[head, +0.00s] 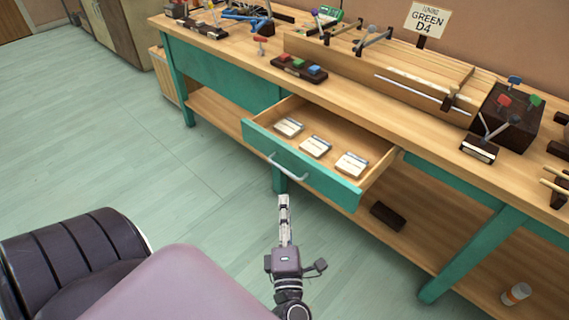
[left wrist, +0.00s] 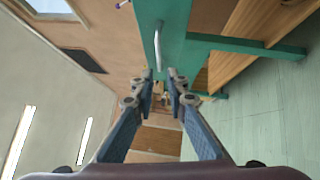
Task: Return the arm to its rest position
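My left gripper (head: 284,202) points away from me in the head view, below and in front of the open teal drawer (head: 318,176). It looks empty and apart from the drawer handle (head: 287,168). In the left wrist view my left gripper (left wrist: 161,74) has its two fingertips apart with a gap between them, and nothing is held. The handle (left wrist: 158,48) and teal drawer front show beyond the tips. My right gripper is not in view.
The drawer juts out from the wooden bench and holds three white packets (head: 315,147). A dark block (head: 388,216) and a bottle (head: 515,294) lie on the lower shelf. The floor between is clear.

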